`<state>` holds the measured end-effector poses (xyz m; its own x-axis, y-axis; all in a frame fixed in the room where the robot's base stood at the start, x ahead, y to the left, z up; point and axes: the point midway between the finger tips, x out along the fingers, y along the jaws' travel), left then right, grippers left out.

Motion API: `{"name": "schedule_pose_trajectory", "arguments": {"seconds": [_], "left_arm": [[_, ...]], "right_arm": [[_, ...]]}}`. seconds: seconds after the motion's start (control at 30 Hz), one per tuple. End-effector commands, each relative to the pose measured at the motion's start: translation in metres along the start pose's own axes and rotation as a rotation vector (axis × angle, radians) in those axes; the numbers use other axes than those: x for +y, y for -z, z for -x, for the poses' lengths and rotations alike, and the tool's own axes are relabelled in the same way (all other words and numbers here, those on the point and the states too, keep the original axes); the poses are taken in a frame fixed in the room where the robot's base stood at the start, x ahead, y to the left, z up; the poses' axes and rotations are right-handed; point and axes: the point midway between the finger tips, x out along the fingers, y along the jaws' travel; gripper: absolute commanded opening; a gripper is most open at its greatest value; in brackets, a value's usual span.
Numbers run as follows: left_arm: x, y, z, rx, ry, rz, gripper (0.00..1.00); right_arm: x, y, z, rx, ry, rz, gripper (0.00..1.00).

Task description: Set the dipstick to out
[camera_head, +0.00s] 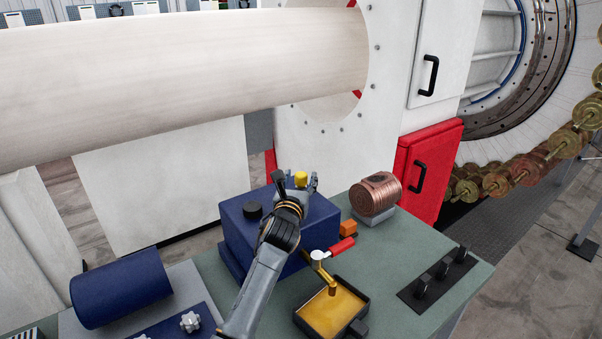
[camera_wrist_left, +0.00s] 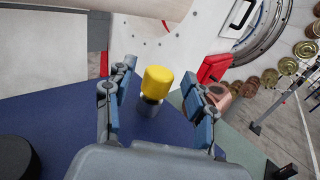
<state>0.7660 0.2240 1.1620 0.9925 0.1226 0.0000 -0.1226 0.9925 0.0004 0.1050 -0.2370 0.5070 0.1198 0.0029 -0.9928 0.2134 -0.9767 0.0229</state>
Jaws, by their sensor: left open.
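The dipstick shows as a yellow cylindrical cap (camera_wrist_left: 165,86) on a short grey metal neck, standing up from the top of a blue box (camera_head: 233,232). The cap (camera_head: 300,178) also shows in the head view. My left gripper (camera_head: 298,184) is over the box top at the cap. In the left wrist view my left gripper (camera_wrist_left: 157,82) is open, with one finger on each side of the cap and gaps between. How far the fingertips reach past the cap is hard to tell. My right gripper is in neither view.
A black knob (camera_head: 252,210) stands on the box. On the green bench (camera_head: 400,232) are a copper-wound spool (camera_head: 376,195), a red-handled lever (camera_head: 342,246), an orange block (camera_head: 348,228), a yellow tray (camera_head: 357,314) and black switches (camera_head: 440,271). A large pale cylinder (camera_head: 180,75) spans behind.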

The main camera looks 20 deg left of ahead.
Motion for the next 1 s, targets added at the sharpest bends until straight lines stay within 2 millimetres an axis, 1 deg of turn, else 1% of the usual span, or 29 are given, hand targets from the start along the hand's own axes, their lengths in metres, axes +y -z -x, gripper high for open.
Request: {"name": "schedule_pose_trajectory", "arguments": {"seconds": [0.03,0.1,0.3,0.6,0.67,0.7,0.77,0.8,0.87,0.9,1.0], "left_arm": [[0.0,-0.001,-0.006,0.001,-0.002,0.002,0.55],[0.0,-0.001,-0.012,0.001,-0.001,0.001,0.55],[0.0,0.0,-0.022,0.001,0.0,0.0,0.55],[0.0,0.0,-0.023,0.0,0.0,0.0,0.55],[0.0,0.0,-0.023,0.0,0.0,0.0,0.43],[0.0,0.0,-0.023,0.0,0.0,0.0,0.35],[0.0,0.0,-0.023,0.0,0.0,0.0,0.22],[0.0,0.0,-0.023,0.0,0.0,0.0,0.14],[0.0,0.0,-0.023,0.0,0.0,0.0,0.02],[0.0,0.0,-0.023,0.0,0.0,0.0,0.0],[0.0,0.0,-0.023,0.0,0.0,0.0,0.0]], "right_arm": [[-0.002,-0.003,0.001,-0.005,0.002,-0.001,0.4],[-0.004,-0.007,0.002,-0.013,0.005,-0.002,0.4],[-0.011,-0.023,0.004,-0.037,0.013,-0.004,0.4],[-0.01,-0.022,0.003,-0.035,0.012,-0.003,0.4],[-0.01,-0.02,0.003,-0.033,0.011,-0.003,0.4],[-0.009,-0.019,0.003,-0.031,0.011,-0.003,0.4],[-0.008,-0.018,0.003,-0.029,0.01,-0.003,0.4],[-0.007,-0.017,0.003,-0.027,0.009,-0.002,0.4],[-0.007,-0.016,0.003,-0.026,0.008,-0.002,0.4],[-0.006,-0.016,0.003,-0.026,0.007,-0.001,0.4],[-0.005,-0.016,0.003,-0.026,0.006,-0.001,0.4]]}}
